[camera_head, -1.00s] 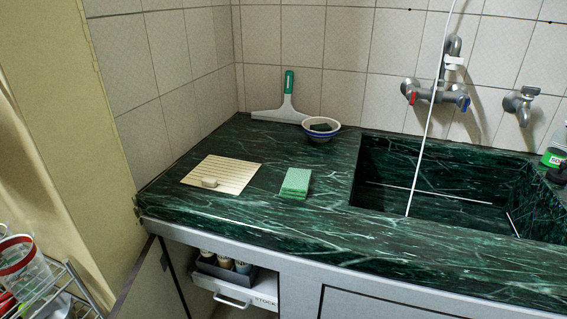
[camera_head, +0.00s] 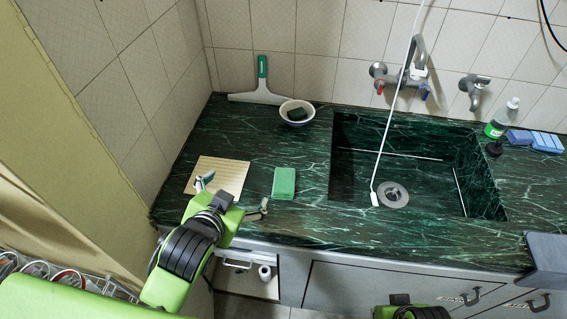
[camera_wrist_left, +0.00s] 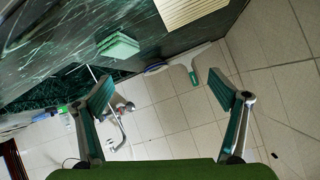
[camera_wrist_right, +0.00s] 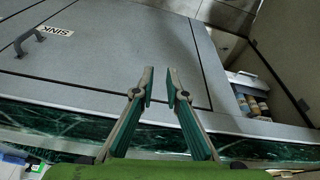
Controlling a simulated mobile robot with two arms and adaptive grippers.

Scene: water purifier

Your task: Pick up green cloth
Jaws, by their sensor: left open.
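The green cloth (camera_head: 284,183) looks like a small folded, layered rectangle. It lies flat on the dark green marble counter, left of the sink, and shows at the upper left in the left wrist view (camera_wrist_left: 118,47). My left gripper (camera_head: 233,195) is open and empty, over the counter's front edge to the left of the cloth. Its spread fingers (camera_wrist_left: 163,90) do not touch the cloth. My right gripper (camera_wrist_right: 160,73) has a narrow gap between its tips, nothing held, by the cabinet front. Only its wrist part shows at the bottom of the head view.
A ribbed beige board (camera_head: 222,178) lies left of the cloth, partly behind my left gripper. Behind are a bowl (camera_head: 297,112) and a squeegee (camera_head: 260,90). The sink basin (camera_head: 354,170) opens to the right, with a white hose hanging into it.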

